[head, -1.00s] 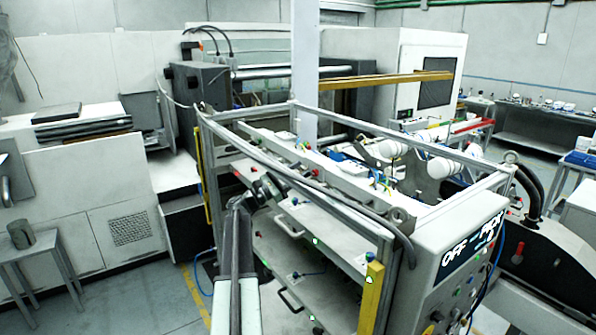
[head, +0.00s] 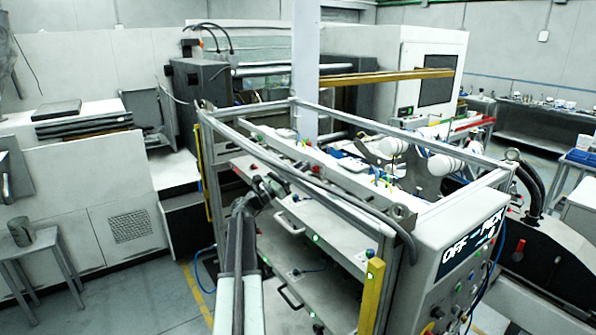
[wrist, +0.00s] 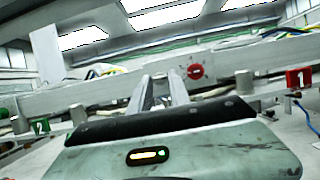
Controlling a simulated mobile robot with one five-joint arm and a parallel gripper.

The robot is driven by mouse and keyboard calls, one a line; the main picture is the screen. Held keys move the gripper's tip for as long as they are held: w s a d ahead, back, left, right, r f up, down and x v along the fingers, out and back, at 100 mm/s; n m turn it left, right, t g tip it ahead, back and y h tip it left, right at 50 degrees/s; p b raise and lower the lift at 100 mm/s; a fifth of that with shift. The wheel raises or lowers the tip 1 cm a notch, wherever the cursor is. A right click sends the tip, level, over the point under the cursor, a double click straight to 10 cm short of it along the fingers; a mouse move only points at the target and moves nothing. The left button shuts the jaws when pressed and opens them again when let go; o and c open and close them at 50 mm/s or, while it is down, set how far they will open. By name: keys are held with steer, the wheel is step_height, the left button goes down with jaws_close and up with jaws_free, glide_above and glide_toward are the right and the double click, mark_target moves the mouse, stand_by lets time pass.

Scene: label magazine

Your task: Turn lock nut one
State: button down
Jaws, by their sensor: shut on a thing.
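A green label "2" (wrist: 41,126) is at the left, beside another grey post (wrist: 76,114). I cannot tell which part is lock nut one.
Grey frame rails (head: 330,182) and a loose grey hose cross close to my arm. A control panel (head: 465,250) with an "OFF" sign stands at the right. Yellow guards (head: 371,297) edge the frame. A small table with a grey cylinder (head: 46,237) stands at far left, with open floor between.

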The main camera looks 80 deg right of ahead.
steer(key=n+t+h+p, duration=0.1)
steer(key=n+t, duration=0.1)
steer(key=n, duration=0.2)
steer(key=n+t+h+p, duration=0.1)
steer(key=n+t, duration=0.1)
steer(key=n, duration=0.3)
steer(key=n+t+h+p, duration=0.1)
steer(key=n+t, duration=0.1)
steer(key=n, duration=0.3)
steer(key=shift+s+a+r+p, duration=0.2)
steer(key=shift+a+r+p, duration=0.05)
steer(key=shift+a+p, duration=0.1)
steer(key=shift+n, duration=0.3)
steer(key=shift+f, duration=0.1)
steer(key=c, duration=1.2)
jaws_free()
